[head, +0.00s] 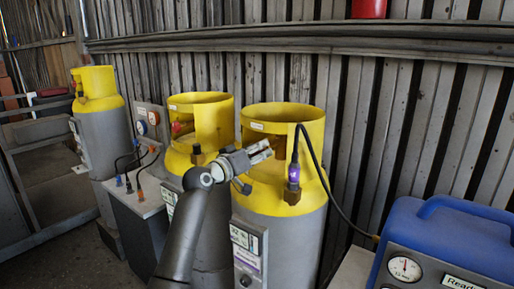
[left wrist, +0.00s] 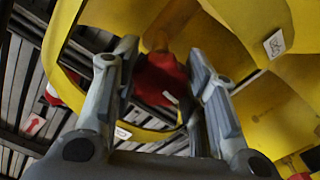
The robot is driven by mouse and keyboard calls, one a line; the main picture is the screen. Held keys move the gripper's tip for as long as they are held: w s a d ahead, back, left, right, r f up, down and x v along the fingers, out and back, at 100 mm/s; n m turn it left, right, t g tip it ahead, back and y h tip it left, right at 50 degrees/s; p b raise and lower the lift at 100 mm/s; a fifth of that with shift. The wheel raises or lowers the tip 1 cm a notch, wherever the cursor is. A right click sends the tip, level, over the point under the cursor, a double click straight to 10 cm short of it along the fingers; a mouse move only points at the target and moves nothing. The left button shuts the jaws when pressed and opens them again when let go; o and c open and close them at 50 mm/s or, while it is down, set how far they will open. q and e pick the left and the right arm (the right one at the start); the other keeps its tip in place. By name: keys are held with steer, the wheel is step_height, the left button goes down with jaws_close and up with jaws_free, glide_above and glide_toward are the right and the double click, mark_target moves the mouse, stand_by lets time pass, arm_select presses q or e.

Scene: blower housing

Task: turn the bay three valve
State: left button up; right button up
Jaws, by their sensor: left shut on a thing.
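Three grey gas cylinders with yellow collars stand in a row: a left one (head: 105,135), a middle one (head: 200,105) and a right one (head: 285,115). My left gripper (head: 262,152) is at the opening in the right cylinder's collar. In the left wrist view, a red valve knob (left wrist: 160,80) lies between the fingers of my left gripper (left wrist: 165,60), inside the yellow collar (left wrist: 58,35); the gripper is shut on it. The gripper hides this knob in the head view. Bay numbers are not readable. My right gripper is out of view.
A purple-banded hose fitting (head: 293,173) with a black hose stands close right of the gripper. A blue case with a gauge (head: 440,240) is at the right. A gauge panel (head: 152,122) stands between the left and middle cylinders. A corrugated wall (head: 400,120) is behind.

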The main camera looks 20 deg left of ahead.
arm_select(q)
steer(key=shift+n+p, duration=1.1)
steer(key=shift+n, duration=1.2)
steer(key=o, duration=1)
steer(key=shift+a, duration=0.1)
steer(key=shift+s, duration=0.1)
steer(key=v, duration=1.1)
steer(key=shift+s+a, duration=0.1)
steer(key=shift+s, duration=0.3)
steer(key=shift+f, duration=0.1)
